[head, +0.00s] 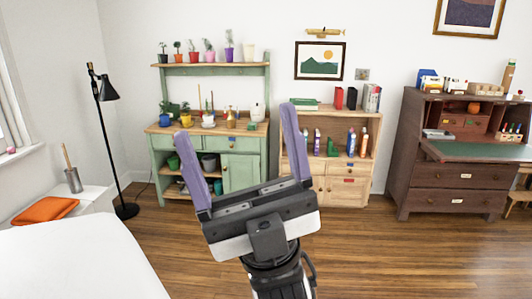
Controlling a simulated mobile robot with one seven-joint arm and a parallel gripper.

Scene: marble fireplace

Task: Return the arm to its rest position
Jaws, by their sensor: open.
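My gripper (238,146) is raised in the middle of the head view, with its two purple fingers spread wide apart and nothing between them. Its dark body (262,213) sits below the fingers, and my arm runs down to the bottom edge of the picture. The gripper is in front of a green potting bench (240,172) and overlaps part of it in the picture. It does not appear to touch anything.
A white surface (70,262) fills the lower left, beside an orange cushion (45,210) and a black floor lamp (104,95). A wooden cabinet (347,190) and a dark desk (445,200) stand behind to the right. Wooden floor (400,260) at lower right is clear.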

